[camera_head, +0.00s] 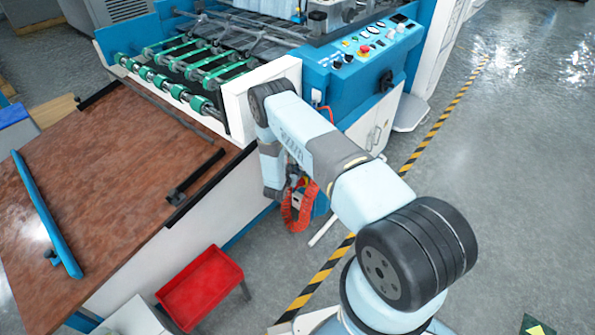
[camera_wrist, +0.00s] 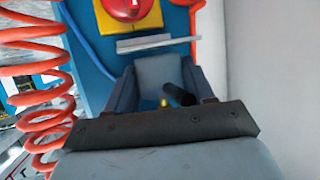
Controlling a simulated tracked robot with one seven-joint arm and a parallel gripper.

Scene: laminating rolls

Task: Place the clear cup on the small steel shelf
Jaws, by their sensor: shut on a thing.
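My gripper (camera_wrist: 162,98) shows in the wrist view, its two grey-blue fingers rising from a dark bar. It is shut on a pale, see-through-looking thing between the fingers, which I take for the clear cup (camera_wrist: 160,72); its outline is faint. A small flat grey ledge, the small steel shelf (camera_wrist: 157,43), sticks out from a blue panel just above and beyond the fingers. I cannot tell the gap between cup and shelf. In the head view, my arm hides most of the gripper, and the cup cannot be made out.
A red button on a yellow plate (camera_wrist: 128,15) sits above the shelf. A red coiled hose (camera_wrist: 45,95) hangs close at left, and a white wall stands at right. In the head view, a red tray (camera_head: 202,287) and a brown table (camera_head: 95,190) lie to the left.

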